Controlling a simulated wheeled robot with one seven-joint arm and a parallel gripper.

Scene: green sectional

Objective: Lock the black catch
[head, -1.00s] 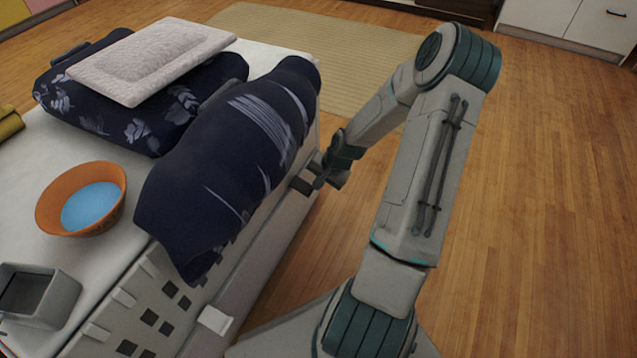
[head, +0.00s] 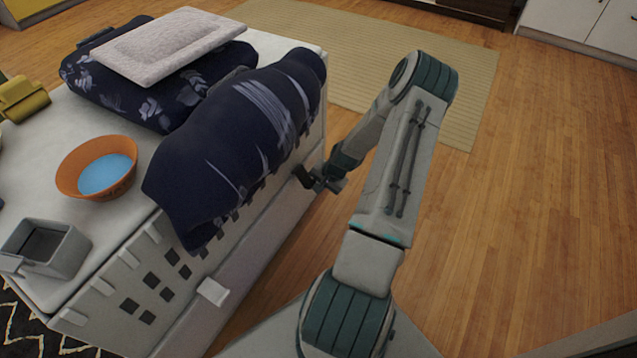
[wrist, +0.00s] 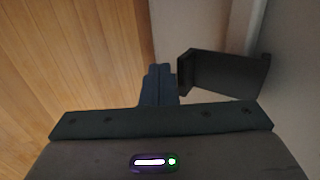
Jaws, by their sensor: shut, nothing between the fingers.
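The black catch (head: 303,176) sticks out from the long side of the white chest (head: 262,222), near its far end. In the wrist view the black catch (wrist: 222,75) is a dark angled plate standing out from the pale wall, right of my fingers. My gripper (head: 322,184) is shut and empty, just right of the catch in the head view. In the wrist view my gripper (wrist: 160,72) shows its closed fingers close beside the catch's outer edge. I cannot tell whether they touch. The catch's hinge side is partly hidden.
A white catch (head: 213,291) sits nearer on the same side. A dark blue patterned cloth (head: 235,140) drapes over the chest's edge above. An orange bowl (head: 70,177) and a grey square container (head: 70,255) stand on top. Wooden floor (head: 520,220) is clear to the right.

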